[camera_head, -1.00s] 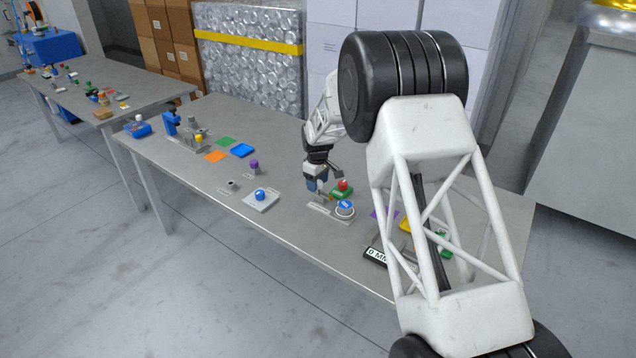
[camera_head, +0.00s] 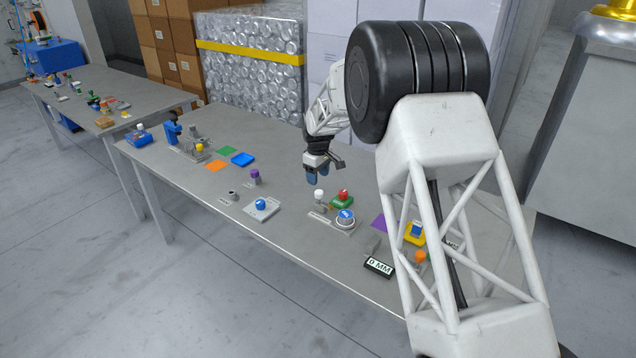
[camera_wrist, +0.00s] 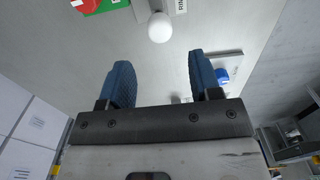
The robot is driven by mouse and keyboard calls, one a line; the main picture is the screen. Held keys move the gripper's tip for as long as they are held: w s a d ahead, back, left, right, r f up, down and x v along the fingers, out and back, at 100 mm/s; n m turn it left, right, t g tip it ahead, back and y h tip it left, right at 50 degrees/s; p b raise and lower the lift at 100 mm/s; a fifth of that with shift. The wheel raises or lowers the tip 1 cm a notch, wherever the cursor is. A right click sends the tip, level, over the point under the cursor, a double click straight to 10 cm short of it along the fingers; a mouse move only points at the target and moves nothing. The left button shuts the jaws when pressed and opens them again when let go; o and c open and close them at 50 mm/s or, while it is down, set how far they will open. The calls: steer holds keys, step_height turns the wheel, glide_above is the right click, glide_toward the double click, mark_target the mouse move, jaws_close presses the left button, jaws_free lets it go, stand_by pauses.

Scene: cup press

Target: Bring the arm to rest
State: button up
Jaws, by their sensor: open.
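My gripper (camera_head: 318,176) hangs above the middle of the grey table (camera_head: 180,190), with its blue fingers pointing down. In the wrist view, my gripper (camera_wrist: 160,88) shows two blue fingers spread apart with nothing between them. A small white ball-topped piece (camera_head: 319,194) stands below and just in front of the gripper. The white ball (camera_wrist: 160,27) also shows ahead of the fingertips in the wrist view, clear of them. My own arm covers part of the table's right side.
Close to the gripper are a red-knobbed green block (camera_head: 342,198) and a round blue-topped button (camera_head: 345,217). A blue knob on a white plate (camera_head: 261,205) lies to the left. A black "0 MM" display (camera_head: 379,267) is near the front edge. A second table (camera_head: 75,85) stands at the far left.

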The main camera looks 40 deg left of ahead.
steer(key=shift+r, duration=0.35)
steer(key=shift+d, duration=0.1)
stand_by(0.3)
steer(key=shift+w+d+r, duration=0.1)
steer(key=shift+d+r, duration=0.05)
steer(key=d+r+m, duration=0.2)
steer(key=d+r, duration=0.5)
steer(key=d, duration=0.4)
steer(key=s+d+r+m, duration=0.1)
steer(key=d+r+m, duration=0.1)
steer(key=d+r, duration=0.65)
steer(key=d+r+m, duration=0.2)
steer(key=d+r, duration=0.2)
steer(key=d, duration=1)
steer(key=s+d+r+m+t, duration=0.1)
steer(key=s+d+r+m, duration=0.3)
steer(key=d, duration=0.8)
steer(key=s+d+r+m+t, duration=0.15)
steer(key=s+d+m, duration=0.45)
steer(key=s+d, duration=1.95)
steer(key=s+d+f+m, duration=0.1)
steer(key=s+d, duration=0.1)
steer(key=s, duration=0.3)
steer(key=s+d+f+m, duration=0.1)
steer(key=s, duration=0.4)
steer(key=shift+d+f, duration=0.35)
